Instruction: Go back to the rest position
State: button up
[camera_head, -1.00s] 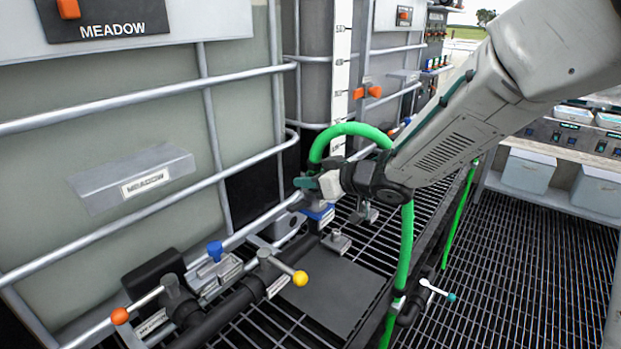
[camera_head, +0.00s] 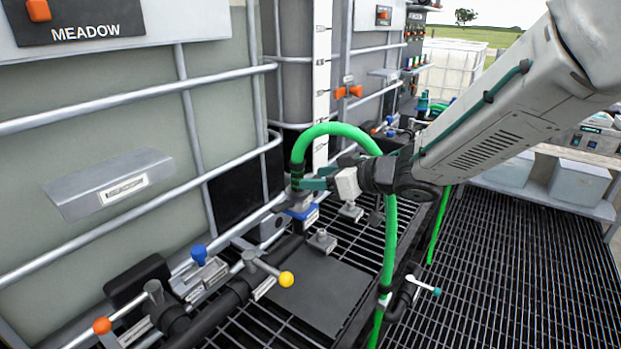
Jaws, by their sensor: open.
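My gripper (camera_head: 318,182) is at the centre of the head view, at the end of my grey arm coming from the upper right. Its teal fingers point left, beside the left end of a green hose (camera_head: 345,130). The hose end sits at a dark coupling above a blue block (camera_head: 301,214). The fingers are close to the coupling; I cannot tell whether they touch it. No rest position is marked in the view.
The tank labelled MEADOW (camera_head: 110,90) with its metal cage fills the left. Valve handles with blue (camera_head: 198,251), yellow (camera_head: 286,279) and orange (camera_head: 102,326) knobs stand in front. Grated floor (camera_head: 500,270) lies open at right. Grey bins (camera_head: 580,185) stand on a shelf.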

jog(key=w+d+f+m+t+h, duration=0.1)
jog(key=w+d+f+m+h, duration=0.1)
jog(key=d+f+h, duration=0.4)
jog(key=s+d+r+m+g+h, duration=0.15)
jog(key=s+d+m+h, duration=0.35)
jog(key=d, duration=0.7)
jog(key=s+d+r+m+g, duration=0.1)
jog(key=s+r+g, duration=0.2)
jog(key=s, duration=1.1)
jog(key=s+d+r+m+g, duration=0.2)
jog(key=s+r+g, duration=0.1)
jog(key=s, duration=1.1)
jog(key=shift+s+g, duration=0.3)
jog(key=shift+g, duration=0.05)
